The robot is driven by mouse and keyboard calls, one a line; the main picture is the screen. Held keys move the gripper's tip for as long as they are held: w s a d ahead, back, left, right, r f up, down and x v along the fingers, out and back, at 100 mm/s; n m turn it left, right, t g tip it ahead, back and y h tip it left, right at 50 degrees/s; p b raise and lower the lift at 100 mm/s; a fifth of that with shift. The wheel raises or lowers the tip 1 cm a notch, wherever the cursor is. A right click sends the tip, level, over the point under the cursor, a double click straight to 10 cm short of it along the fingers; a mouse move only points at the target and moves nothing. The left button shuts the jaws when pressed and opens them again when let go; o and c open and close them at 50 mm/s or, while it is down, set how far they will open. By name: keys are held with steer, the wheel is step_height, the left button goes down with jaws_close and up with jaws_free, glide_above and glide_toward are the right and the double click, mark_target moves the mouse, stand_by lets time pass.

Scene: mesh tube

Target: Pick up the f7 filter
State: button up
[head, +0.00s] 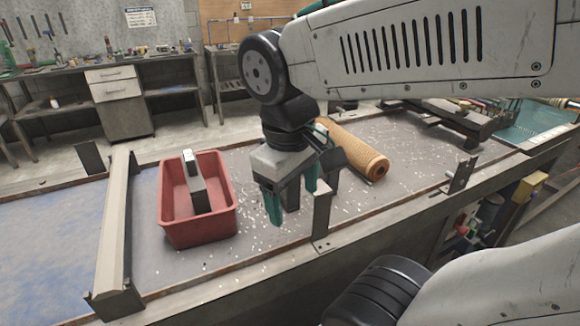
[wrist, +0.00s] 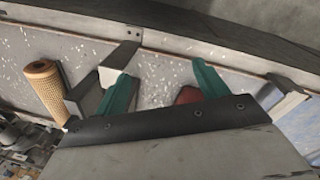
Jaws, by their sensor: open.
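The f7 filter appears to be the orange-tan perforated tube (head: 352,150) lying on the speckled grey bench top in the head view, right of and behind my gripper. Its far end is partly hidden by my arm. It also shows at the left of the wrist view (wrist: 44,88), outside my fingers. My gripper (head: 292,196) points down over the bench between the red bin and the tube, its teal fingers apart and empty. In the wrist view the open fingers (wrist: 164,76) have bare bench between them, with a bit of red low down.
A red bin (head: 197,232) holding a grey-and-white object stands left of my gripper. Upright metal brackets (head: 321,214) line the bench's near edge, one close to my gripper. A raised crossbar (head: 113,225) lies left of the bin.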

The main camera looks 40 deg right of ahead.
steer(key=w+d+n+g+h, duration=0.2)
steer(key=w+d+n+h, duration=0.2)
steer(key=w+n+h, duration=0.45)
steer(key=w+d+n+g+h, duration=0.25)
steer(key=w+n, duration=0.25)
steer(key=w, duration=0.6)
steer(key=shift+m+h, duration=0.25)
steer(key=shift+h, duration=0.05)
steer(key=x, duration=0.5)
steer(key=w+x, duration=0.1)
steer(key=x, duration=0.2)
steer(key=shift+s+d+f, duration=0.1)
steer(key=shift+d+f, duration=0.15)
steer(key=shift+d, duration=0.15)
steer(key=c, duration=1.5)
